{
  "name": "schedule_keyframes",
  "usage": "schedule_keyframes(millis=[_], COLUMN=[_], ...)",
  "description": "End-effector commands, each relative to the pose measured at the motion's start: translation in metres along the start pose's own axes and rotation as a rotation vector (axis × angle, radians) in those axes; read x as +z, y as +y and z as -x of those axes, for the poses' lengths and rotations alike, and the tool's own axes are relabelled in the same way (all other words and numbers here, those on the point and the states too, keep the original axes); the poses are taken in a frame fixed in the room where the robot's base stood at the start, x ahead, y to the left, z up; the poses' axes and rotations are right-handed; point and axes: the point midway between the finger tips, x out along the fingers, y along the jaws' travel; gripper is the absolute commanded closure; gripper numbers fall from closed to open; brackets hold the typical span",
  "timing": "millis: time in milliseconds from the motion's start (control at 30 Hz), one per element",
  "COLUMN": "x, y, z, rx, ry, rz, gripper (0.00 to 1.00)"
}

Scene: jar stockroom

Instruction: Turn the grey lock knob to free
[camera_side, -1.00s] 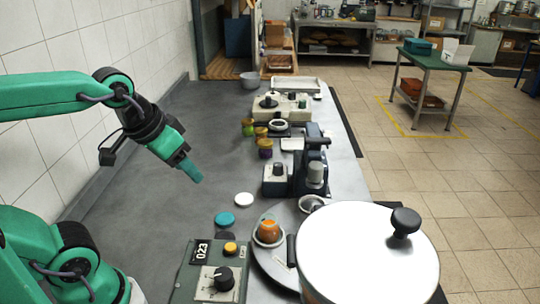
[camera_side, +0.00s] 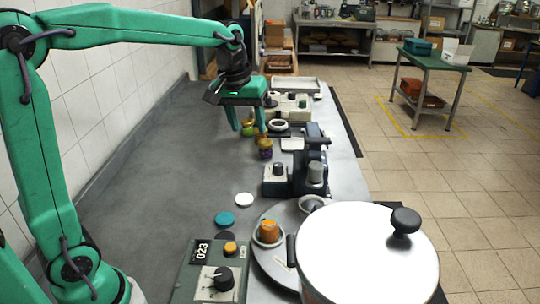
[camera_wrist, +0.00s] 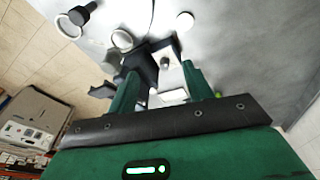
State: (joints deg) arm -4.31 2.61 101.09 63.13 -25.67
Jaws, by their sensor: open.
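A dark grey knob (camera_side: 278,168) stands on the pale top of a small box that is part of the black press-like device (camera_side: 311,165) at mid-bench. It seems to be the lock knob; its setting is too small to read. In the wrist view a knob (camera_wrist: 165,62) on a pale plate shows beyond and between my fingers. My gripper (camera_side: 248,128) is open, pointing down above the bench, farther back than this device and near the small jars. Its two green fingers (camera_wrist: 160,72) are apart with nothing held.
Small jars (camera_side: 265,154) stand under my gripper. A cream unit with knobs (camera_side: 290,103) stands behind. A green box (camera_side: 212,270) with a black knob and orange button, an orange jar (camera_side: 269,231) and a large pot lid (camera_side: 367,255) are in front. The left bench is clear.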

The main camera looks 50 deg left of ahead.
Motion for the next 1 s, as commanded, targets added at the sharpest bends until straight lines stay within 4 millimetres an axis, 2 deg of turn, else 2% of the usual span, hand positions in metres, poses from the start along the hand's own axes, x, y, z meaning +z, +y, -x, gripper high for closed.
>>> schedule_keyframes(millis=[200, 600, 800, 1000], x=[-0.038, -0.095, -0.115, -0.125], y=[0.010, 0.019, 0.020, 0.019], z=[-0.029, -0.097, -0.135, -0.158], rx=[-0.030, -0.089, -0.121, -0.141], ry=[-0.049, -0.125, -0.159, -0.177], rz=[0.105, 0.299, 0.389, 0.445], gripper=[0.50, 0.50, 0.50, 0.50])
